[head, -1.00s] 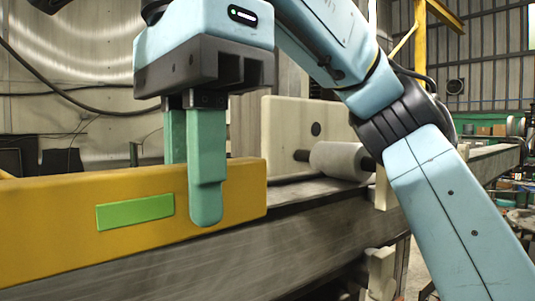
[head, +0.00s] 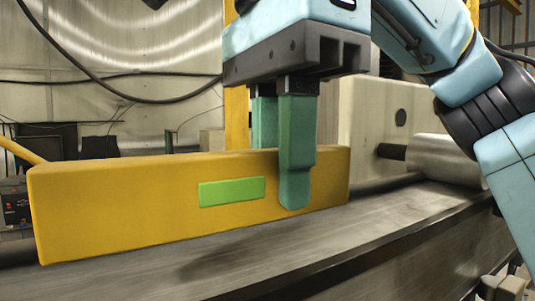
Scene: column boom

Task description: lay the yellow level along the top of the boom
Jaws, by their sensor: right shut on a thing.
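The yellow level (head: 115,205) is a long bar with a green window on its side, seen at the left and middle of the head view. My right gripper (head: 281,175) is shut on it right of the window, one finger in front and the other behind. The level runs roughly along the grey metal boom (head: 400,222), over its top face. A dark shadow lies on the boom in front of the level. I cannot tell whether the level's underside touches the boom. The rear finger's lower part is hidden behind the level. My left gripper is out of view.
A pale upright plate (head: 367,120) and a grey roller (head: 445,160) stand on the boom beyond the level's right end. A yellow post (head: 236,115) rises behind. The boom's top is bare in front of the level.

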